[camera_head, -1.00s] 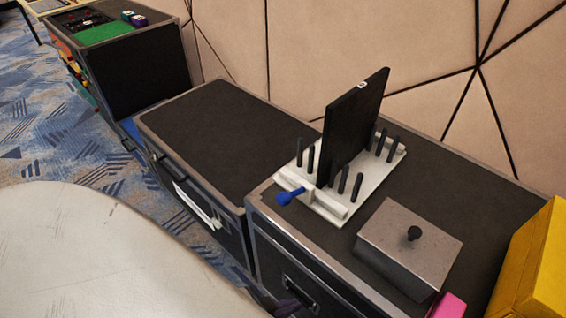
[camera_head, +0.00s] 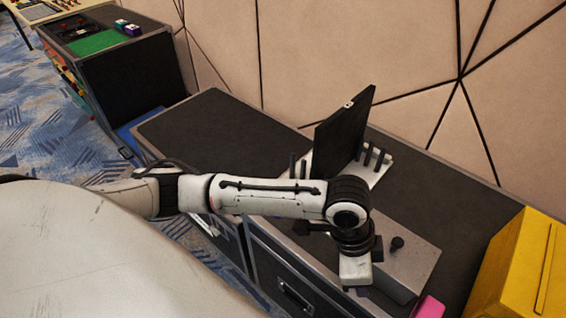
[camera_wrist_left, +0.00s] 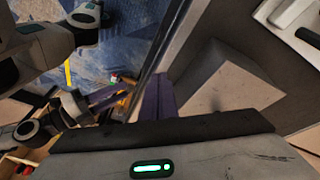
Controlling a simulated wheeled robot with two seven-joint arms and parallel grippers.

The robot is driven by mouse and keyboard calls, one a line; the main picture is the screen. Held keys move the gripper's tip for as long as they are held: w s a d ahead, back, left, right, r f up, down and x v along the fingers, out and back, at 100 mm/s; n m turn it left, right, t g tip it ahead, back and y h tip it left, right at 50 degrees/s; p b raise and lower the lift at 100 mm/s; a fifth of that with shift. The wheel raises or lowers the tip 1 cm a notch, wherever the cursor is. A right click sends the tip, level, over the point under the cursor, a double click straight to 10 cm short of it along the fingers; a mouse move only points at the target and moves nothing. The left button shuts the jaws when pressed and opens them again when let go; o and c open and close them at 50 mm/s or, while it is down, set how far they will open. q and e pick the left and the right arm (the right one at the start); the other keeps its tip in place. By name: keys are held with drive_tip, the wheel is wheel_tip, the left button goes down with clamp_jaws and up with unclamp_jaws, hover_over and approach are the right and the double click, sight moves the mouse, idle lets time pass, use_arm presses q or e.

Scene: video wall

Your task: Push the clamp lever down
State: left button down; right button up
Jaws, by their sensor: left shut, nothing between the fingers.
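The white clamp fixture (camera_head: 381,172), with black pegs and an upright black panel (camera_head: 342,130), stands on the dark case top. My left arm crosses in front of its near side in the head view, and the blue clamp lever is hidden there. My left gripper (camera_wrist_left: 158,80) is shut and empty, its purple fingers beside the grey metal box (camera_wrist_left: 222,88) in the left wrist view. A corner of the fixture (camera_wrist_left: 275,14) shows at that view's top right, apart from the fingers. What looks like my right gripper (camera_wrist_left: 108,100) shows at left; its opening is unclear.
The case top to the left (camera_head: 215,130) is bare. A panelled wall stands behind.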

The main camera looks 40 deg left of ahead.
use_arm(q)
drive_tip(key=w+a+r+n+y, duration=0.1)
drive_tip(key=w+a+r+y, duration=0.1)
drive_tip(key=a+r, duration=0.2)
drive_tip(key=w+a+r+g+y, duration=0.1)
drive_tip(key=w+a+r+y, duration=0.1)
drive_tip(key=a, duration=0.8)
drive_tip(key=w+a+r+n+g+y+p, duration=0.1)
drive_tip(key=w+a+r, duration=0.1)
drive_tip(key=a+r, duration=0.3)
drive_tip(key=shift+a+r+n+y, duration=0.3)
drive_tip(key=shift+a+y, duration=0.1)
drive_tip(key=shift+a, duration=0.75)
drive_tip(key=shift+f, duration=0.1)
drive_tip(key=b+x, duration=0.6)
drive_tip(key=b, duration=0.1)
drive_tip(key=shift+d+b, duration=0.1)
drive_tip(key=shift+b, duration=0.3)
drive_tip(key=shift+f+b, duration=0.25)
drive_tip(key=shift+b, duration=0.1)
drive_tip(key=shift+s+f+b, duration=0.1)
drive_tip(key=shift+f+b, duration=0.1)
drive_tip(key=shift+b, duration=0.25)
